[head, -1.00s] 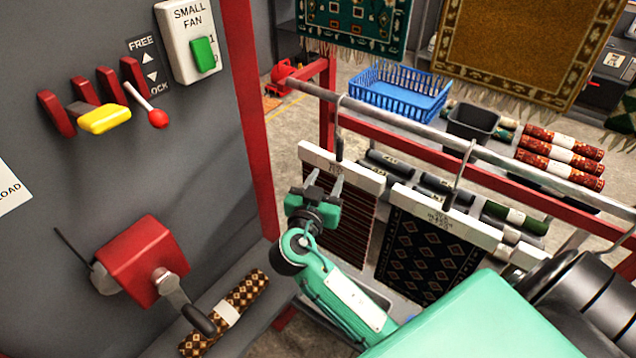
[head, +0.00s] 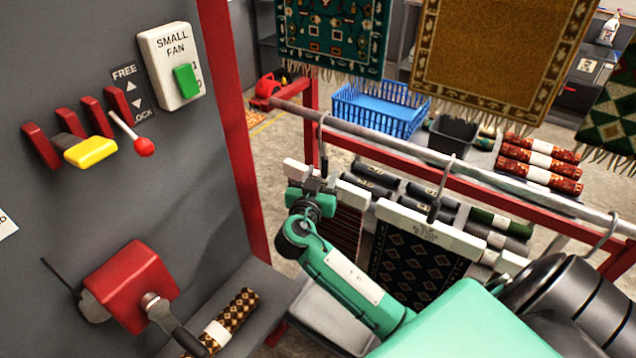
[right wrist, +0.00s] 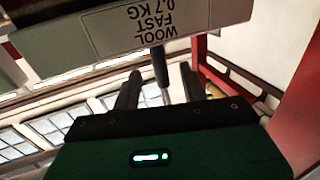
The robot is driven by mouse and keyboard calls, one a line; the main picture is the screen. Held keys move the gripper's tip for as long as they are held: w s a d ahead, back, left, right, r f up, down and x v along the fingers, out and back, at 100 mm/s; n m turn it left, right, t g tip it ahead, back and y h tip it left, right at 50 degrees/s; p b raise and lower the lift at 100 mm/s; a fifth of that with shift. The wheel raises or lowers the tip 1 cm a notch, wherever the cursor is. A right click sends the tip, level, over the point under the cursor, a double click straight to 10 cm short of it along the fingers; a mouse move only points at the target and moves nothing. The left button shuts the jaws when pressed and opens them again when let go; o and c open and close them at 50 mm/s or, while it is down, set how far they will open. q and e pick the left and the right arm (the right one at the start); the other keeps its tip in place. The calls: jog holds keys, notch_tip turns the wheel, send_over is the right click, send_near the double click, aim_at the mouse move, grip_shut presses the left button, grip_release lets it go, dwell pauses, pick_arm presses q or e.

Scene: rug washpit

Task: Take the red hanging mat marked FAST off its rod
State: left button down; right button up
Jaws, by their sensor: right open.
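The red-and-dark striped mat (head: 347,232) hangs from a white hanger bar (head: 356,196) on the rod (head: 375,143). A dark hook (head: 322,140) joins the bar to the rod. My right gripper (head: 319,183) is open in front of the bar, below the hook, and hides part of both bar and mat. In the right wrist view the bar reads WOOL FAST 0.7 KG upside down (right wrist: 150,25). There the hook's dark stem (right wrist: 158,62) shows between the two open fingers (right wrist: 159,90); contact cannot be told. My left gripper is not in view.
A dark diamond-patterned mat (head: 415,260) hangs close on the right. A red post (head: 237,140) and grey panel with levers (head: 95,140) and a red crank box (head: 130,285) stand left. Behind the rod are a blue basket (head: 378,110) and rolled rugs (head: 540,160).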

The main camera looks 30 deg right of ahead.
aim_at(324, 155)
jog(key=shift+b+x, duration=0.75)
jog(key=shift+x, duration=1.15)
grip_shut()
jog(key=shift+r, duration=0.1)
jog(key=shift+r+p, duration=0.9)
jog(key=shift+r, duration=1.25)
